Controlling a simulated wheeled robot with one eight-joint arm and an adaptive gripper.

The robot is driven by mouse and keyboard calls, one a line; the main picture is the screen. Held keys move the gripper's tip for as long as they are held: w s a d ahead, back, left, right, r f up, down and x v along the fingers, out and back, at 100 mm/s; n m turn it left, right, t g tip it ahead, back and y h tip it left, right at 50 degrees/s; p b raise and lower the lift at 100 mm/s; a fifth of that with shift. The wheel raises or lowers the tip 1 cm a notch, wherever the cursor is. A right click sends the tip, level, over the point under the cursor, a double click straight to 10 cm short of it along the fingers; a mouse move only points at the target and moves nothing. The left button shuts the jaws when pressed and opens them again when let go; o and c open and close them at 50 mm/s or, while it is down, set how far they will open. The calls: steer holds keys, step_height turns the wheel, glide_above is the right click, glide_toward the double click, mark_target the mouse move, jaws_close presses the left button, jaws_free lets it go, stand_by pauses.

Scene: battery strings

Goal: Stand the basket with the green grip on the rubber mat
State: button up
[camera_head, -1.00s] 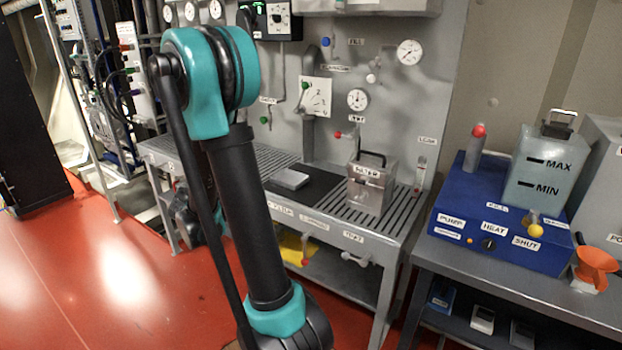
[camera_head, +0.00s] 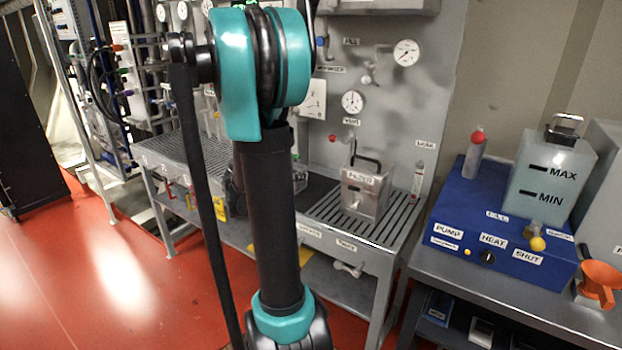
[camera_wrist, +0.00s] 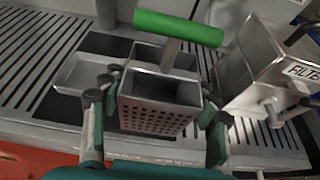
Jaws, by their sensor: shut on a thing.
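The basket (camera_wrist: 160,112) is a grey metal box with a perforated front and a green grip (camera_wrist: 178,27) on a post above it. In the wrist view my gripper (camera_wrist: 156,105) is shut on the basket, one finger at each side. The black rubber mat (camera_wrist: 105,44) shows behind and left of the basket, which is over the mat area. I cannot tell whether its base touches the mat. In the head view my arm hides most of the gripper and basket; a bare part of the mat (camera_head: 320,187) shows right of the arm.
A shallow grey tray (camera_wrist: 82,74) lies on the mat close left of the basket. A metal filter box (camera_head: 366,188) stands on the slatted bench to the right. A blue pump unit (camera_head: 500,232) stands on the right-hand table. Gauges and pipes line the back panel.

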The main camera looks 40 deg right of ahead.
steer(key=w+d, duration=0.3)
steer(key=d, duration=0.5)
steer(key=w+d, duration=0.3)
steer(key=d, duration=0.4)
steer(key=shift+d+f, duration=0.15)
steer(key=shift+f, duration=1.05)
steer(key=shift+d+f, duration=0.2)
steer(key=shift+f, duration=0.95)
steer(key=shift+d+f, duration=0.15)
steer(key=shift+f, duration=1.05)
steer(key=shift+f, duration=0.1)
steer(key=o, duration=1.3)
